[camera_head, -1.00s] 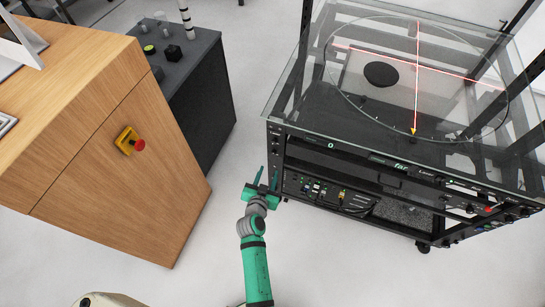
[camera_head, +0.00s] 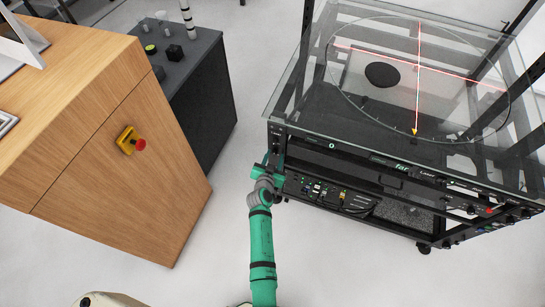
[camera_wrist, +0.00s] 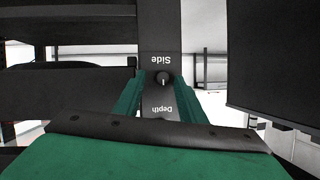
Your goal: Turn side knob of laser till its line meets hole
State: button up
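A round black hole (camera_head: 382,75) lies under the round glass turntable. My gripper (camera_head: 270,163) is at the left front post of the rack. In the wrist view a small dark knob (camera_wrist: 162,78) sits on the post between the upside-down labels "Side" and "Depth". My open gripper (camera_wrist: 160,90) has one green finger on each side of the knob; I cannot tell if they touch it.
The glass-topped rack (camera_head: 290,105) has a front panel with displays and knobs. A wooden cabinet (camera_head: 110,180) with a red stop button (camera_head: 139,144) and a dark box (camera_head: 205,90) stand to the left. Pale floor between them is free.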

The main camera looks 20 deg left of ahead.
jog(key=shift+a, duration=0.15)
jog(key=shift+c, duration=0.3)
grip_shut()
